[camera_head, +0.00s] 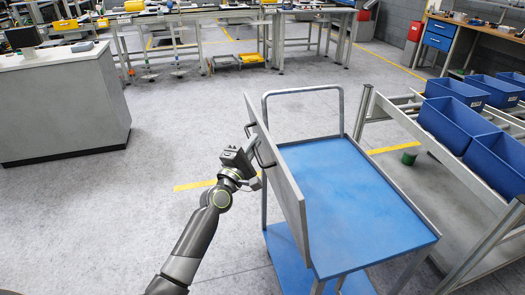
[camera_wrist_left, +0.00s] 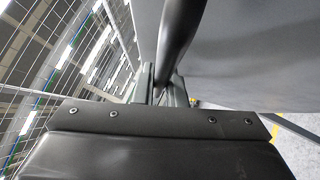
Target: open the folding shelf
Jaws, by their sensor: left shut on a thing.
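The folding shelf (camera_head: 287,190) is a grey panel standing steeply on edge along the left side of a cart with a blue top (camera_head: 350,190). A dark handle (camera_head: 262,153) is on the panel's left face. My left gripper (camera_head: 251,160) is at this handle, to the left of the panel, and is shut on it. In the left wrist view the dark handle bar (camera_wrist_left: 181,35) runs down between the fingers (camera_wrist_left: 163,88), with the grey panel (camera_wrist_left: 255,55) beside it. My right gripper is not in view.
The cart has a grey tube frame (camera_head: 303,89) and a lower blue shelf (camera_head: 285,255). A rack with blue bins (camera_head: 455,122) stands close on the right. A grey counter (camera_head: 60,105) is at the far left. The floor between counter and cart is clear.

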